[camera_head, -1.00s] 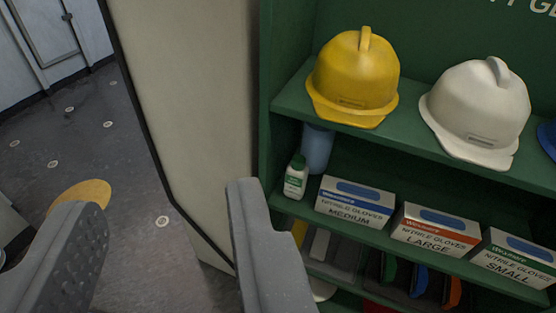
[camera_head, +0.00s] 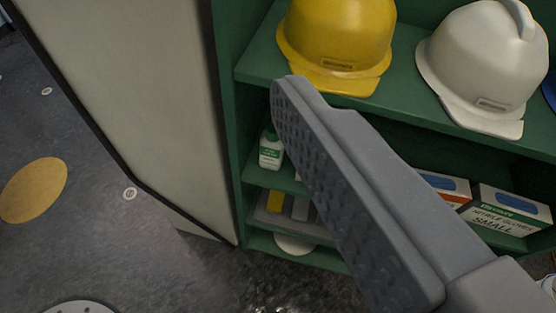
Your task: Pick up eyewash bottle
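The eyewash bottle is probably the small white bottle with a green label (camera_head: 270,154). It stands upright at the left end of the middle shelf, below the yellow helmet. Only one finger of my gripper (camera_head: 350,190) is in view, slanting from the lower right up to the middle. Its ridged inner pad is bare and faces left, with no other finger against it, so the gripper is open and empty. The fingertip appears just right of and above the bottle, overlapping the shelf behind. The distance between them cannot be told.
A green shelf unit (camera_head: 262,65) holds a yellow helmet (camera_head: 340,40) and a white helmet (camera_head: 480,60). Glove boxes (camera_head: 505,213) stand right of the finger. A pale panel (camera_head: 125,90) borders the shelf on the left. Grey floor with a yellow disc (camera_head: 34,190) lies further left.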

